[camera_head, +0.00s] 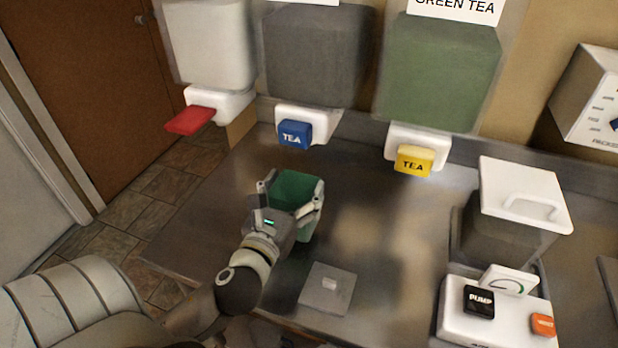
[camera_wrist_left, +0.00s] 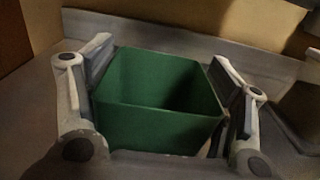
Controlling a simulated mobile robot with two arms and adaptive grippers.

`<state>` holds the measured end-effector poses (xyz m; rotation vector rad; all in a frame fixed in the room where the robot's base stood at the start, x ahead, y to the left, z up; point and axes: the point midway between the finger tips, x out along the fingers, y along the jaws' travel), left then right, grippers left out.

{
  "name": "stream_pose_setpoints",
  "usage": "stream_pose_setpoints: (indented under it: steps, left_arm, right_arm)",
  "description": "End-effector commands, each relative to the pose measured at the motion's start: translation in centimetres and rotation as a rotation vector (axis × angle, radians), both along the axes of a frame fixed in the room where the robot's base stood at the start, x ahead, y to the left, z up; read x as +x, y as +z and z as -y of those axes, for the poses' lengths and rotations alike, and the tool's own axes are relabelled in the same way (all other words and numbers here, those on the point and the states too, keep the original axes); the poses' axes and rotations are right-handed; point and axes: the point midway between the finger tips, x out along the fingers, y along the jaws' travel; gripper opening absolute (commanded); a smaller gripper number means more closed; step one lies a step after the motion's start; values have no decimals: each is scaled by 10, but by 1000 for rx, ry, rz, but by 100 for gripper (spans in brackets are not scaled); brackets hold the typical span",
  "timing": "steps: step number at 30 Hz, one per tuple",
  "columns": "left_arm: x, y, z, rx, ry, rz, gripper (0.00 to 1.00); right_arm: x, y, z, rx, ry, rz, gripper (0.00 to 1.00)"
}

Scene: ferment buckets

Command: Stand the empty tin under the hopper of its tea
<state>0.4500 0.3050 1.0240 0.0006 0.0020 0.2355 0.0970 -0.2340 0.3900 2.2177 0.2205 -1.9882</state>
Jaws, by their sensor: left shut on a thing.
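A green, open-topped, empty tin (camera_head: 297,188) is held between the fingers of my left gripper (camera_head: 291,196). In the left wrist view the tin (camera_wrist_left: 155,125) sits upright between both fingers (camera_wrist_left: 160,105). Whether its base touches the counter is hard to tell. Three hoppers hang at the back: a white one (camera_head: 208,45) with a red lever, a dark grey one (camera_head: 315,55) with a blue TEA lever (camera_head: 295,134), and a green one (camera_head: 437,75) labelled GREEN TEA with a yellow TEA lever (camera_head: 414,160). The tin is in front of the blue lever. My right gripper is not seen.
A square grey lid (camera_head: 328,288) lies on the counter (camera_head: 385,235) in front of the tin. At right stand a clear box with a white handled lid (camera_head: 525,192) and a white pump unit (camera_head: 452,318). The counter below the green hopper is clear.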

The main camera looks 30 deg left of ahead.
Motion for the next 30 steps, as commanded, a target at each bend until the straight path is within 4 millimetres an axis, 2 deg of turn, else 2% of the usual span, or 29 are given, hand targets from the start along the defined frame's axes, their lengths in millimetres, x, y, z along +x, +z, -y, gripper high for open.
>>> stream_pose_setpoints:
  steps: [1, 6, 12, 16, 22, 30]
  left_arm:
    - [12, 6, -3, 2, 1, 6, 30]
    - [47, 6, -11, 1, 0, 6, 30]
    - [74, 3, -17, -1, 0, 3, 30]
    - [78, -3, -18, -2, 0, 1, 30]
    - [78, -31, -18, -2, 1, -1, 30]
    - [77, -33, -18, 0, -1, 2, 30]
  right_arm:
    - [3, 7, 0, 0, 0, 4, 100]
    - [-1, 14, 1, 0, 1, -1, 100]
    - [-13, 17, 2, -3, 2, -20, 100]
    - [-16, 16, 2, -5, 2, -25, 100]
    - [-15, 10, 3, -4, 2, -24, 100]
    - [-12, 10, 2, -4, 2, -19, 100]
